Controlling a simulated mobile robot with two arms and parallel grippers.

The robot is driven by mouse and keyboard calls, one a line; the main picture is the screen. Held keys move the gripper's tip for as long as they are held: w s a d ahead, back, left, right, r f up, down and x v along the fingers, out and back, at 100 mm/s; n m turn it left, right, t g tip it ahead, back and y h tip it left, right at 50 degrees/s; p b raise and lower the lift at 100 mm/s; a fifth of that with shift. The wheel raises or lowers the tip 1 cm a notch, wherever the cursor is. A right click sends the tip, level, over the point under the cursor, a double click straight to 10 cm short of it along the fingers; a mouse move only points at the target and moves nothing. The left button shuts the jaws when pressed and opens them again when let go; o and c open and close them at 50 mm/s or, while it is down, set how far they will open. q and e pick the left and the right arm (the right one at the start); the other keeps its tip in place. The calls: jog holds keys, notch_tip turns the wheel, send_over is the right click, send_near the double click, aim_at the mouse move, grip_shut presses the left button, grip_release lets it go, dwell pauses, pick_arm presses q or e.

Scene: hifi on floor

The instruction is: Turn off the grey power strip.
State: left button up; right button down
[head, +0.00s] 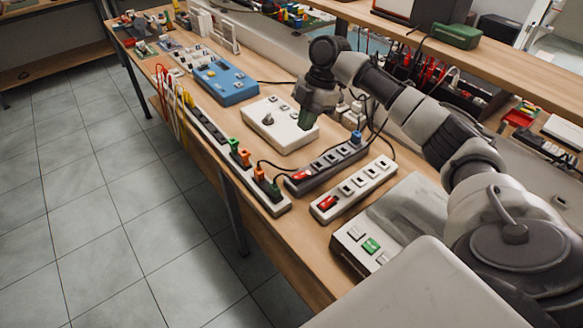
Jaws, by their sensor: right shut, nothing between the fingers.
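The grey power strip (328,168) lies on the wooden workbench, with a row of sockets, a red switch (300,176) at its near-left end and a blue plug (355,138) at its far end. Whether the switch is on or off is too small to tell. My right gripper (306,121) points down above the bench, shut and empty, beyond the strip and near the right edge of a white box. It is apart from the red switch. My left gripper is not in view.
A white power strip (354,189) with its own red switch lies just right of the grey one. A long strip with orange and green plugs (240,158) runs along the bench's front edge. A white box (279,125) and a blue box (224,82) stand farther back.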

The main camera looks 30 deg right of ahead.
jog(key=p, duration=0.3)
send_over(292, 182)
jog(key=d, duration=0.1)
jog(key=f, duration=1.2)
jog(key=shift+w+d+f, duration=0.1)
jog(key=shift+w, duration=0.2)
jog(key=shift+f, duration=0.7)
jog(key=shift+s+a+f+h+p, duration=0.2)
jog(key=shift+a+f+h+p, duration=0.2)
jog(key=shift+h+p, duration=0.45)
jog(key=shift+f+b, duration=0.1)
jog(key=shift+b, duration=0.3)
jog(key=shift+d, duration=0.1)
